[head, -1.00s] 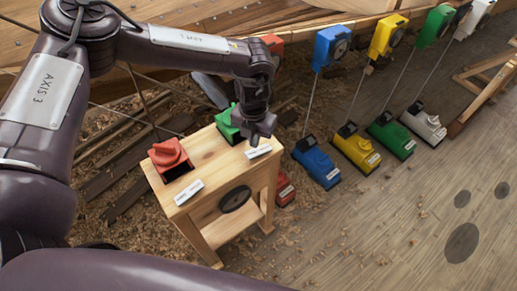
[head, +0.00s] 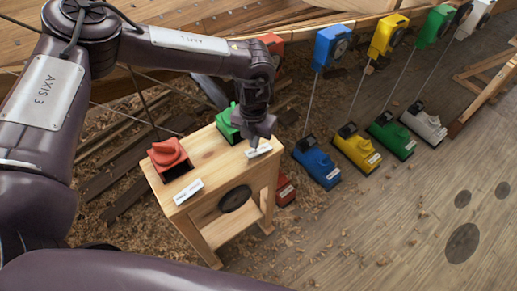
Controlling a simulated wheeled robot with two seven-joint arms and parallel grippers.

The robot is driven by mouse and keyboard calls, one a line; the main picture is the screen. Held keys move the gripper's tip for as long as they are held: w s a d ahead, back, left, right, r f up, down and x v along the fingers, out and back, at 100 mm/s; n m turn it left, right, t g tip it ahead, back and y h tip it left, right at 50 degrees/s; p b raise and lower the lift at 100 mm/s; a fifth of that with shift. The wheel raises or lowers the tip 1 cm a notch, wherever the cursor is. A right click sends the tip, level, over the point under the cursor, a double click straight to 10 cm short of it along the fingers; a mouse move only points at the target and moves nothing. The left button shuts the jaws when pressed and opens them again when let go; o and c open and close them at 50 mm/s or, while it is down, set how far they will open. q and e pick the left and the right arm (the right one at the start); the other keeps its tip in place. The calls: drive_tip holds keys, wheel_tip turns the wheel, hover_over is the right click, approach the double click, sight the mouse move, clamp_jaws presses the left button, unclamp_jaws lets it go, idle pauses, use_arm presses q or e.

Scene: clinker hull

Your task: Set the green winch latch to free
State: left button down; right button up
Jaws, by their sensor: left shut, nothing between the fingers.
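A green latch (head: 228,122) sits on the top of a small wooden stand (head: 213,160), near its far right corner. Part of it is hidden behind my left gripper (head: 258,138). The gripper points down just right of the green latch, close to a white label (head: 258,151) on the stand's edge. Its fingers are shut with nothing between them. I cannot tell if it touches the latch. My right gripper is not in view.
A red latch (head: 169,158) sits on the stand's left side. Blue (head: 316,163), yellow (head: 356,150), green (head: 391,136) and white (head: 423,123) winch units stand on the floor, with cables rising to coloured blocks.

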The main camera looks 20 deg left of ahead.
sight(254, 152)
use_arm(q)
drive_tip(key=shift+f+b, duration=0.9)
drive_tip(key=shift+f, duration=0.6)
idle(0.4)
drive_tip(key=shift+r, duration=0.1)
drive_tip(key=shift+r+p, duration=2.9)
drive_tip(key=shift+r, duration=0.6)
drive_tip(key=shift+s+f, duration=0.1)
